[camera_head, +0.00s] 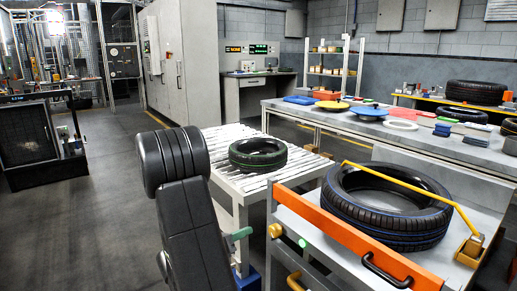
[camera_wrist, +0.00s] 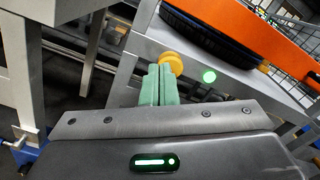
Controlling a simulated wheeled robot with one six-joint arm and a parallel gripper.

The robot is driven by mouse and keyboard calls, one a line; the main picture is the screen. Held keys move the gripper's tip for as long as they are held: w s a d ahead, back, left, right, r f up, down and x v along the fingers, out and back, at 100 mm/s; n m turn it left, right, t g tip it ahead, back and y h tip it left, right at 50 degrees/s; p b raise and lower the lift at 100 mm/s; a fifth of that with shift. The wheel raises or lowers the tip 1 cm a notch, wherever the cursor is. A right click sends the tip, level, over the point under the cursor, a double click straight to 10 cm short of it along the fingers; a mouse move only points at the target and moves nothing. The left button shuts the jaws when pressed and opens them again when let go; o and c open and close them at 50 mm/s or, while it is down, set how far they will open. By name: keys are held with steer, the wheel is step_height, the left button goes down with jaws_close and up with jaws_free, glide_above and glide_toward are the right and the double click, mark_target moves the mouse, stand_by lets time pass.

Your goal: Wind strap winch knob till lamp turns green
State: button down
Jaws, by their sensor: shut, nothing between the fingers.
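The yellow winch knob (camera_head: 275,230) sits on the left end of the grey cart, below the orange rail. It also shows in the wrist view (camera_wrist: 171,62), partly behind my fingertips. The round lamp (camera_head: 302,242) beside it glows green, clearly so in the wrist view (camera_wrist: 209,76). A yellow strap (camera_head: 400,180) runs over the blue-striped black tyre (camera_head: 385,212) down to a yellow fitting (camera_head: 470,250) at the right. My gripper (camera_head: 248,232) has its green fingers shut and empty. It is just left of the knob, with a small gap in the head view.
A slatted conveyor (camera_head: 228,172) with a green-marked tyre (camera_head: 258,153) stands behind my gripper. The orange rail (camera_head: 350,238) and a black handle (camera_head: 385,272) line the cart's front. A long bench (camera_head: 340,122) with parts is behind. The floor at left is open.

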mark_target(275, 230)
steer(key=x, duration=0.6)
steer(key=shift+w+d, duration=0.2)
steer(key=shift+s+d+f, duration=0.1)
steer(key=shift+s+f, duration=0.05)
stand_by(0.6)
steer(key=shift+s+d+r+p, duration=0.25)
steer(key=shift+s+r+p, duration=0.1)
steer(key=shift+p, duration=0.3)
steer(key=shift+s+d+r+p, duration=0.2)
steer(key=shift+s+d+p, duration=0.1)
steer(key=shift+p, duration=0.1)
steer(key=shift+s, duration=0.15)
steer(key=shift+r, duration=0.1)
stand_by(0.3)
